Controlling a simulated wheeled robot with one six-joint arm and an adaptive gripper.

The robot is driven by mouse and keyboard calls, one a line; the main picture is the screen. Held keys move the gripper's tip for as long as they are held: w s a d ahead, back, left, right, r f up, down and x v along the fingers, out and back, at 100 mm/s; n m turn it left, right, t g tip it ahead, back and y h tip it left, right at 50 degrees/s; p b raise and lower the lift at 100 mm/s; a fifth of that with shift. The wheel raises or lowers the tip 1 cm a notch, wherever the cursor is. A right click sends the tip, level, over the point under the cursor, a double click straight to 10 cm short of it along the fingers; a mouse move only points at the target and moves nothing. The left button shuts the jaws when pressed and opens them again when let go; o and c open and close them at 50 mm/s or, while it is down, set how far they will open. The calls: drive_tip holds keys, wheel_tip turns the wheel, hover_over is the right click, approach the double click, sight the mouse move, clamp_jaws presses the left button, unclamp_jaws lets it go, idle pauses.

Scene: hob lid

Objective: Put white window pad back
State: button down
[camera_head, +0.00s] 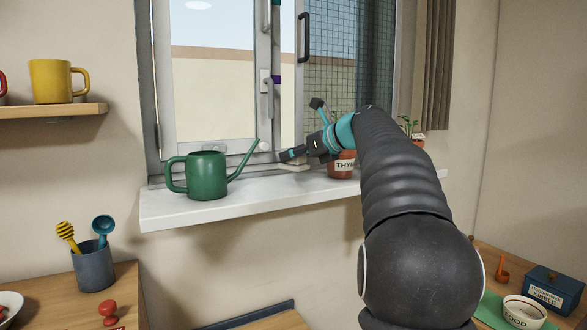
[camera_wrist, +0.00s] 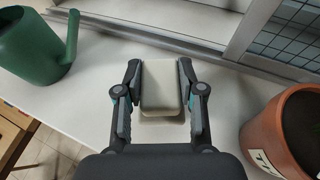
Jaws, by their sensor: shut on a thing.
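The white window pad (camera_wrist: 161,88) is a cream-white block between the two fingers of my gripper (camera_wrist: 160,70) in the wrist view. The fingers press on its left and right sides. A second pale edge shows just below it; I cannot tell whether it is part of the pad. In the head view my gripper (camera_head: 291,156) is over the window sill (camera_head: 255,199), between the green watering can and the thyme pot. A small pale piece of the pad (camera_head: 293,167) shows beneath it there. Whether the pad touches the sill cannot be told.
A green watering can (camera_head: 207,175) stands left on the sill, its spout pointing towards my gripper. A terracotta thyme pot (camera_head: 341,166) stands close on the right. The window frame (camera_head: 262,60) rises behind. The sill's front strip looks clear.

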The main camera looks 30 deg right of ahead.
sight(302, 164)
drive_tip(key=shift+f, duration=1.7)
drive_tip(key=shift+f, duration=0.15)
drive_tip(key=c, duration=0.7)
unclamp_jaws()
drive_tip(key=shift+r, duration=0.2)
drive_tip(key=v, duration=1.2)
